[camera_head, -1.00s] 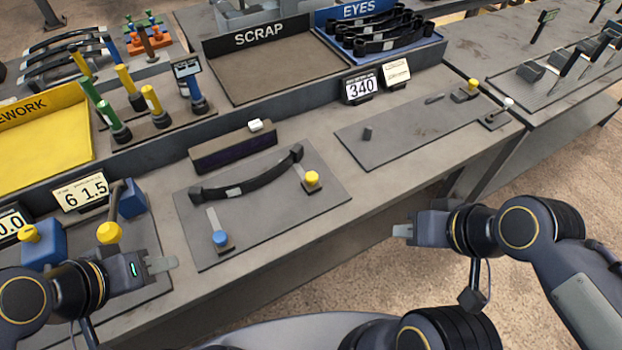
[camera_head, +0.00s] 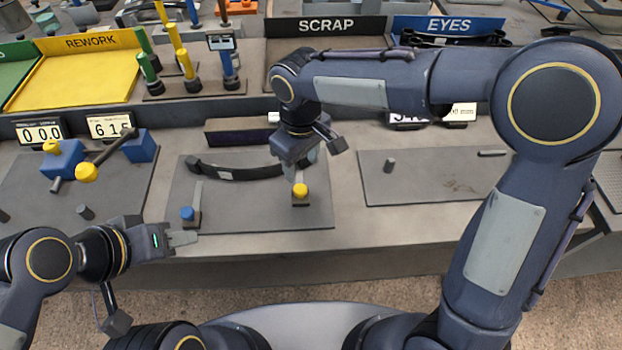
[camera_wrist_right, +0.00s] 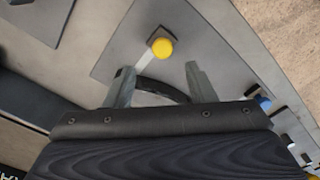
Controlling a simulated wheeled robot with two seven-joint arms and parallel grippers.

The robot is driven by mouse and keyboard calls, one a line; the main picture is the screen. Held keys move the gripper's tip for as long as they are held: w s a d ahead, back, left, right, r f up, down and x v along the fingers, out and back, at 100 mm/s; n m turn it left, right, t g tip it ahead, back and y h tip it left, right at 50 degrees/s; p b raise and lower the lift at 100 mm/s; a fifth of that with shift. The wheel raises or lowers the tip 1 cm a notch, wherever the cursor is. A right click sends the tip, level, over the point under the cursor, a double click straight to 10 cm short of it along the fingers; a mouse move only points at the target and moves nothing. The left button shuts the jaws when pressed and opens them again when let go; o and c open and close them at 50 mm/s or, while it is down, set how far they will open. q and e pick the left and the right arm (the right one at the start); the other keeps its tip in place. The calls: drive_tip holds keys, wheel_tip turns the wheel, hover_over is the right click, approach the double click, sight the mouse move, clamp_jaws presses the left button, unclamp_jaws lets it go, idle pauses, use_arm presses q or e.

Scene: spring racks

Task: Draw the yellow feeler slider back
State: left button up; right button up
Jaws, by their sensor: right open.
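The yellow feeler slider's knob (camera_head: 300,190) stands near the right end of the grey gauge plate (camera_head: 250,214); in the right wrist view the yellow knob (camera_wrist_right: 162,47) sits on a pale strip. My right gripper (camera_wrist_right: 158,70) is open and empty, its fingers either side of the strip, with the knob just beyond the tips. In the head view the right gripper is above and behind the knob, its tips partly hidden. A dark curved leaf spring (camera_head: 235,173) lies behind, its right end hidden. My left gripper (camera_head: 190,238) is at the plate's front left; its opening is unclear.
A blue-knobbed slider (camera_head: 187,213) is at the plate's left. A dark box (camera_head: 238,132) stands behind the spring. Another grey plate (camera_head: 430,185) with a peg lies to the right. A yellow-knobbed lever (camera_head: 86,173) and blue blocks stand left.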

sight(300, 189)
drive_tip(key=shift+a+f, duration=0.35)
drive_tip(key=shift+f, duration=0.4)
wheel_tip(300, 189, down, 7)
drive_tip(key=shift+r, duration=0.1)
clamp_jaws()
